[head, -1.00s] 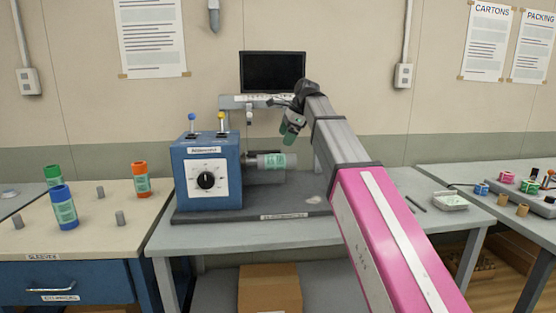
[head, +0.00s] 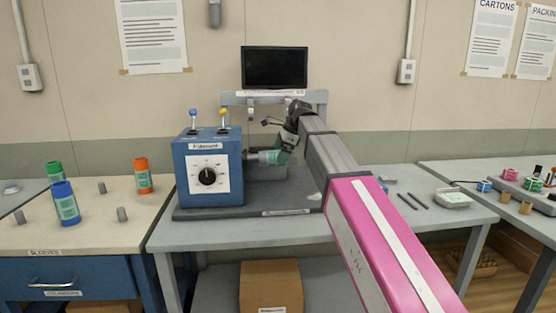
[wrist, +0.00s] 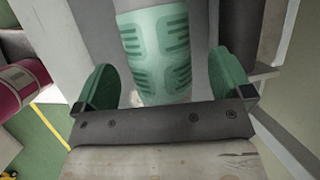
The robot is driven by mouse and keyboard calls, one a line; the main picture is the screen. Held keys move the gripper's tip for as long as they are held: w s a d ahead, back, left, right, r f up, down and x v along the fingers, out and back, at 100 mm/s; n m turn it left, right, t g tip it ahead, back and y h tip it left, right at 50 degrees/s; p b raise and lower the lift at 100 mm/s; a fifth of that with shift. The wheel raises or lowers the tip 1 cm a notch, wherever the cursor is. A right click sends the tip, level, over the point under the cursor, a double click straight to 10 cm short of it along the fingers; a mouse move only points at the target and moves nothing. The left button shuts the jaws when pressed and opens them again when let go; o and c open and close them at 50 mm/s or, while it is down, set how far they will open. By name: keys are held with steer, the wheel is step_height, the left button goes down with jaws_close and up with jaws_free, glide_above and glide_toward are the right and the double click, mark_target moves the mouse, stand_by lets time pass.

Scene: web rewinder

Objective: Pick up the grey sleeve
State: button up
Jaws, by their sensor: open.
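The grey sleeve (wrist: 155,50) with a pale green printed label is on the spindle at the right side of the blue rewinder (head: 207,168). In the head view my gripper (head: 276,157) is at the sleeve and hides most of it. In the wrist view my gripper (wrist: 167,78) is open, with one green finger on each side of the sleeve's labelled part. A gap shows between the sleeve and each finger.
Green (head: 54,171), blue (head: 65,203) and orange (head: 142,175) sleeves stand on the left bench among short grey pegs. A monitor (head: 274,67) stands behind the rewinder. A small tray (head: 453,199) and dark rods lie on the table to the right.

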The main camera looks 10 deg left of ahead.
steer(key=shift+x, duration=0.8)
steer(key=c, duration=1.3)
steer(key=shift+r, duration=0.1)
